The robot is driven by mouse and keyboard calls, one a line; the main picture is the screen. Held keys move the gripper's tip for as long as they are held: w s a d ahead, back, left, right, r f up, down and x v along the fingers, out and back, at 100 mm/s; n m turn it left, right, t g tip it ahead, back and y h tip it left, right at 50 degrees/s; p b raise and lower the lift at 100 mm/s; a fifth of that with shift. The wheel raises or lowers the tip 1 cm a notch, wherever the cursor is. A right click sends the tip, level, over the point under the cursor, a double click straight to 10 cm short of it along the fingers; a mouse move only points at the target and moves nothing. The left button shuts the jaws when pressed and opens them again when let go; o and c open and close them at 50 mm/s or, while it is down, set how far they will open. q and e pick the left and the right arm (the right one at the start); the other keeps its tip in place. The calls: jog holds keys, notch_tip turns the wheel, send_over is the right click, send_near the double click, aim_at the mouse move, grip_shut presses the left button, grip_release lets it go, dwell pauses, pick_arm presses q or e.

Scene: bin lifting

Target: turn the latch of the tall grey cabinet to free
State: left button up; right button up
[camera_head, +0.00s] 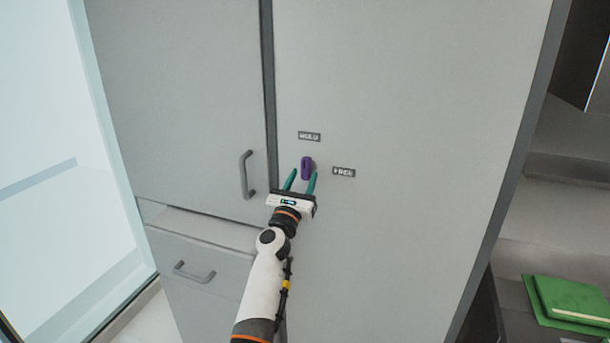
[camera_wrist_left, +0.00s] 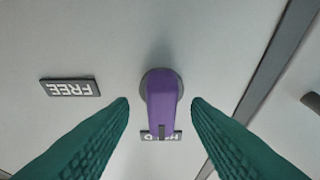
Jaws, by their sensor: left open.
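The purple latch (camera_head: 307,168) sits on the right door of the tall grey cabinet (camera_head: 420,120). It points up toward the HOLD label (camera_head: 309,136), with the FREE label (camera_head: 343,172) to its right. In the left wrist view the latch (camera_wrist_left: 161,98) lies between my two green fingers and its tip covers part of the HOLD label (camera_wrist_left: 150,135); the FREE label (camera_wrist_left: 70,88) is at the left, upside down. My left gripper (camera_head: 301,180) is open around the latch, with a gap on each side. My right gripper is not in view.
A vertical handle (camera_head: 246,175) is on the left door, near the door gap. A drawer with a handle (camera_head: 194,273) is below it. Green books (camera_head: 570,302) lie on a dark surface at the lower right. A pale glass panel (camera_head: 40,130) stands at the left.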

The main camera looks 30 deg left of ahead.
pick_arm(q)
jog(key=shift+x, duration=0.9)
jog(key=shift+c, duration=0.2)
grip_shut()
